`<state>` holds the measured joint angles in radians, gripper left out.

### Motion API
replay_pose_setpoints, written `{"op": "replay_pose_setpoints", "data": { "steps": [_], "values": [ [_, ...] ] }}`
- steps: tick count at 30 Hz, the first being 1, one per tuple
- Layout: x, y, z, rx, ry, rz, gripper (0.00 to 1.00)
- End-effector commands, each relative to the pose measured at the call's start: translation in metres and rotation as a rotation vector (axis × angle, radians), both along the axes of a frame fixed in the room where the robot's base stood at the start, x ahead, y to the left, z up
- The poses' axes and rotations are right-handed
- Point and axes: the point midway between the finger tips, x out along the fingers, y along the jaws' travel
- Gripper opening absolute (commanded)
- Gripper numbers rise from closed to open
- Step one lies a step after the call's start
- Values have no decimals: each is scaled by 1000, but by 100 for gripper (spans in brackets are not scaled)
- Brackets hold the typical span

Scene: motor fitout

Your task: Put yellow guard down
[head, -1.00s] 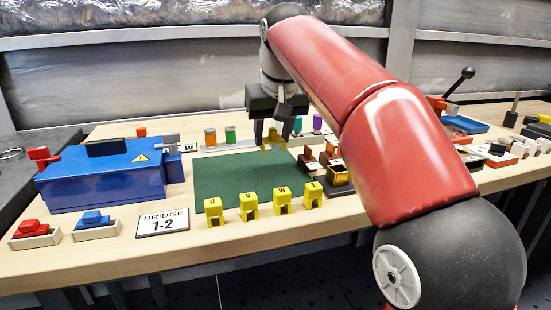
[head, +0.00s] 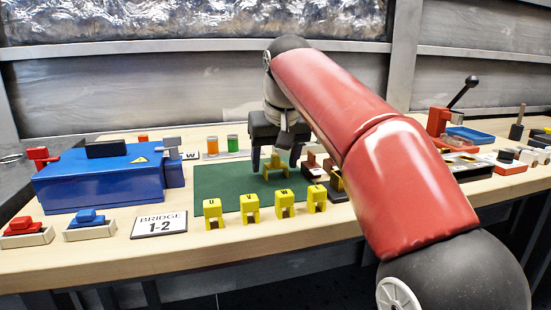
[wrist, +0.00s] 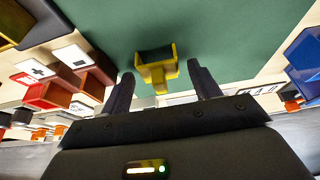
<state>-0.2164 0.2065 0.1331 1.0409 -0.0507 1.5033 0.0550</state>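The yellow guard (head: 276,170) is a small yellow bracket on the green mat (head: 221,181), near its right part. In the wrist view the guard (wrist: 157,70) lies between my fingertips, with a gap on either side. My gripper (head: 275,160) is open and points down over the guard; its two dark fingers (wrist: 160,72) also show spread in the wrist view. The fingers do not appear to touch the guard.
Several yellow lettered blocks (head: 250,208) stand along the mat's front edge. A blue box (head: 100,180) with a red lever is at left, beside a "BRIDGE 1-2" sign (head: 159,224). Brown and dark parts crowd the right. The mat's left part is clear.

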Motion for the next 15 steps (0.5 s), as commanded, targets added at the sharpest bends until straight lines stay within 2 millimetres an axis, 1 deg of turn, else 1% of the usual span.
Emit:
{"op": "replay_pose_setpoints", "data": {
  "steps": [9, 12, 15],
  "values": [
    [0, 0, 3, 0, 0, 0, 63],
    [-2, -1, 11, 0, 0, 0, 63],
    [-8, -2, 29, 1, -2, 0, 63]
  ]
}}
